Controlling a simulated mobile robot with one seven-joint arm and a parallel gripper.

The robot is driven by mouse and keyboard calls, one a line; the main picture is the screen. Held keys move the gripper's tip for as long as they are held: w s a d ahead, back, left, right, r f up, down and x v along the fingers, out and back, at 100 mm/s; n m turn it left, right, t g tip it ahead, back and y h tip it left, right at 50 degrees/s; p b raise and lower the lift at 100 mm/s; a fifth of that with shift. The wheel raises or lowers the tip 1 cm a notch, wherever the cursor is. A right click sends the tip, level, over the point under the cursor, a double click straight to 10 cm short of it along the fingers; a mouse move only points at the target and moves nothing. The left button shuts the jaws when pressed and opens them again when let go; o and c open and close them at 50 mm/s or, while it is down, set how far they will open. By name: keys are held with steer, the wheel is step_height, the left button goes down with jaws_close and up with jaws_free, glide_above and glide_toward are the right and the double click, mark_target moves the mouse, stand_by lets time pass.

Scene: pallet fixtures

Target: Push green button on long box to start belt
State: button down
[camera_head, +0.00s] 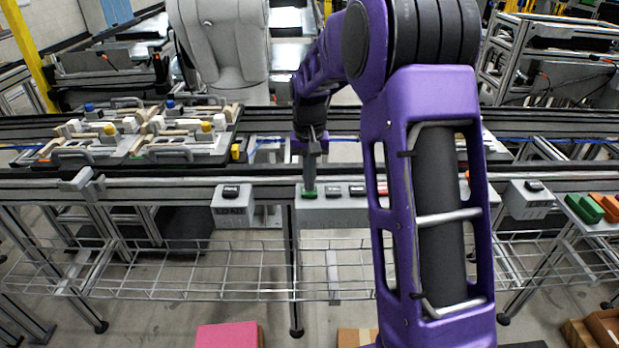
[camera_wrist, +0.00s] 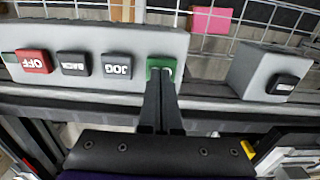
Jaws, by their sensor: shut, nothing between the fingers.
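The long grey box (camera_head: 345,213) is fixed to the front rail of the conveyor, partly hidden behind my arm. The green button (camera_head: 309,193) is at its left end in the head view. In the wrist view the green button (camera_wrist: 160,64) is at the right end of the button row. My gripper (camera_head: 309,183) is shut and empty, pointing down. Its fingertips (camera_wrist: 161,92) overlap the near edge of the green button; I cannot tell whether they press it.
Black JOG (camera_wrist: 116,65) and BACK (camera_wrist: 73,64) buttons and a red OFF button (camera_wrist: 34,61) share the box. A small grey box with one black button (camera_head: 231,192) is to the left, another (camera_head: 533,187) to the right. A loaded pallet (camera_head: 150,130) sits on the belt.

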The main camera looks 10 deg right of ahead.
steer(key=shift+s+f, duration=0.25)
steer(key=shift+f, duration=0.7)
step_height(320, 180, up, 15)
steer(key=p, duration=0.4)
steer(key=shift+w+p, duration=0.25)
steer(key=shift+p, duration=0.05)
steer(key=shift+r, duration=0.1)
